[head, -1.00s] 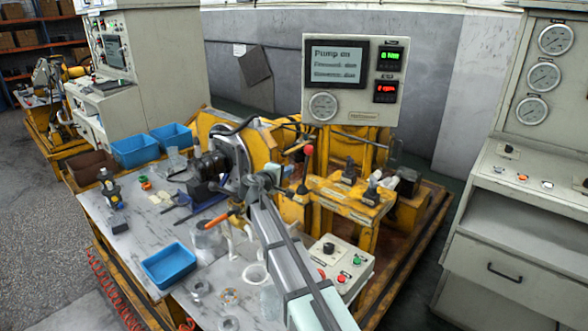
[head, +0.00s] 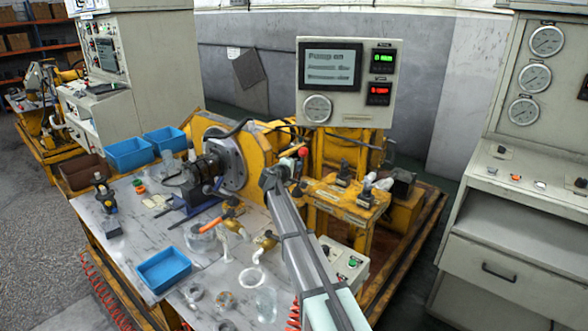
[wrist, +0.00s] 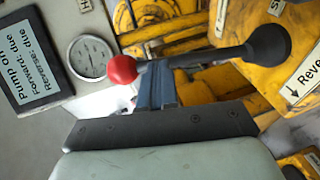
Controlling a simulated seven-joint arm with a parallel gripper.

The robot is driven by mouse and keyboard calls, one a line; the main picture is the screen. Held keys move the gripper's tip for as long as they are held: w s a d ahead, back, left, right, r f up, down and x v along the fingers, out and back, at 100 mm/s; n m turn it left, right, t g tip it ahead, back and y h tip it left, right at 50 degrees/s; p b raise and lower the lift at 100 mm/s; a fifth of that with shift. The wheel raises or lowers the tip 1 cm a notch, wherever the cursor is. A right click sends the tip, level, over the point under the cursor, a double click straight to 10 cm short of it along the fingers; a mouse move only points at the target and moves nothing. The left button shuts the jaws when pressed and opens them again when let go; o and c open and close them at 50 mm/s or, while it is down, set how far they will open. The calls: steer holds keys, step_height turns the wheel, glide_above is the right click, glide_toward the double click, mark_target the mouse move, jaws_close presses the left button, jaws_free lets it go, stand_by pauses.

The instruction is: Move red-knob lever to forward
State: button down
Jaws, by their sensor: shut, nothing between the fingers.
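The red knob (head: 303,152) tops a dark lever above the yellow frame, right of the round flange. In the wrist view the red knob (wrist: 122,70) is left of centre, and its dark lever shaft (wrist: 200,57) runs right to a black boot (wrist: 270,45). My gripper (head: 270,178) is just left of the lever in the head view. In the wrist view my gripper (wrist: 155,78) is shut and empty, its fingertips at the shaft close beside the knob. I cannot tell whether they touch. A label with an arrow (wrist: 303,78) reads "Reverse".
The display (head: 330,66) reads "Pump on"; the wrist view shows "Forward: due" and "Reverse: due". Black-handled levers (head: 343,175) stand right of the red-knob lever. A button box (head: 345,262) is partly behind my arm. A blue tray (head: 164,270) and loose fittings lie on the bench.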

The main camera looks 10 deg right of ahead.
stand_by(0.3)
steer(key=shift+w+d, duration=1.15)
steer(key=shift+d, duration=0.05)
